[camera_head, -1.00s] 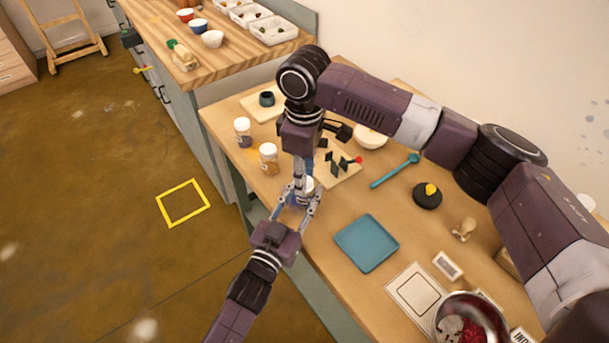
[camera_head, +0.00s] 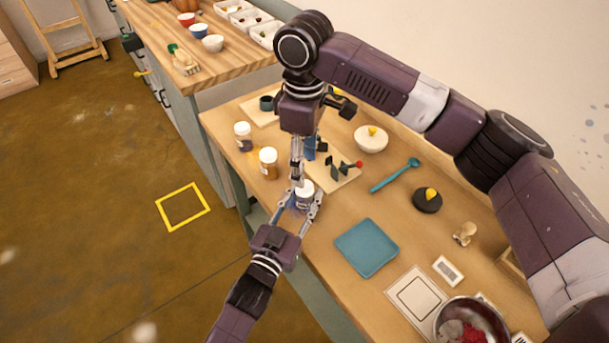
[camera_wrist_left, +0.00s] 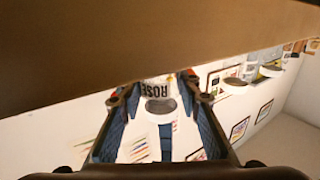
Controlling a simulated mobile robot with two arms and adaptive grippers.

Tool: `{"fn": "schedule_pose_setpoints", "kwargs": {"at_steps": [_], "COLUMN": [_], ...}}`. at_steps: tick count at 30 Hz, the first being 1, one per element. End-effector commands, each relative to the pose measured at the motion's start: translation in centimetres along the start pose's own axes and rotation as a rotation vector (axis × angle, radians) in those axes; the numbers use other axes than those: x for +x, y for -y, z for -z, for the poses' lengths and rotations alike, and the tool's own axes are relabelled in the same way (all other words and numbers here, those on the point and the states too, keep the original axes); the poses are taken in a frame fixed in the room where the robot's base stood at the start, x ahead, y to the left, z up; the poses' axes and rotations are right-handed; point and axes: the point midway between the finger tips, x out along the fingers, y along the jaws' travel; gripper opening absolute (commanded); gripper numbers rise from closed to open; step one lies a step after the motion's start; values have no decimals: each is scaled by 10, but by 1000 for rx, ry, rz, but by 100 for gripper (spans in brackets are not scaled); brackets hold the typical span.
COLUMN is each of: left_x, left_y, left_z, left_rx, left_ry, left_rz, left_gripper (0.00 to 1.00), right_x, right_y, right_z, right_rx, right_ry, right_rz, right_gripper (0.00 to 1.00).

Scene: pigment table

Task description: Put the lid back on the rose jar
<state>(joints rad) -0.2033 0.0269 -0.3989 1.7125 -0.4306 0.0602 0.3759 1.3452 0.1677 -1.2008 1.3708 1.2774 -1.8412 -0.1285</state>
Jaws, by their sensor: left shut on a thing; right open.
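The rose jar (camera_head: 304,199) is held upright over the front edge of the table, between the fingers of my left gripper (camera_head: 302,205). Its white top shows in the head view; I cannot tell how firmly the lid sits on it. My right gripper (camera_head: 297,176) points down just above the jar's top and is open. It looks empty and narrow from this angle.
Two other jars (camera_head: 268,163) (camera_head: 243,136) stand to the left on the table. A blue tray (camera_head: 367,247) lies to the right. Behind are a board with dark pieces (camera_head: 342,172), a white bowl (camera_head: 371,138) and a teal spoon (camera_head: 396,175).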

Motion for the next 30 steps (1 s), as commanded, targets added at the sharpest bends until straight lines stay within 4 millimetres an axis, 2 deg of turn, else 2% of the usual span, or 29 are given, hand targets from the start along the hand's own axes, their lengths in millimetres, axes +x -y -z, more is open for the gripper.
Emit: {"fn": "schedule_pose_setpoints", "kwargs": {"at_steps": [3, 9, 20, 21, 26, 30], "left_x": [0, 0, 0, 0, 0, 0], "left_y": [0, 0, 0, 0, 0, 0], "left_z": [0, 0, 0, 0, 0, 0], "left_rx": [0, 0, 0, 0, 0, 0], "left_ry": [-1, -1, -1, -1, -1, -1], "left_rz": [0, 0, 0, 0, 0, 0], "left_gripper": [0, 0, 0, 32, 50, 52], "right_x": [-26, -52, -58, -58, -58, -58], "right_y": [-1, 0, 0, 0, 0, 0], "right_z": [1, 0, 0, 0, 0, 0], "right_rx": [1, 1, 1, 1, 1, 1], "right_ry": [-2, -1, 1, 1, 1, 1], "right_rz": [-2, 0, 0, 0, 1, 1], "right_gripper": [49, 49, 49, 49, 49, 49]}}
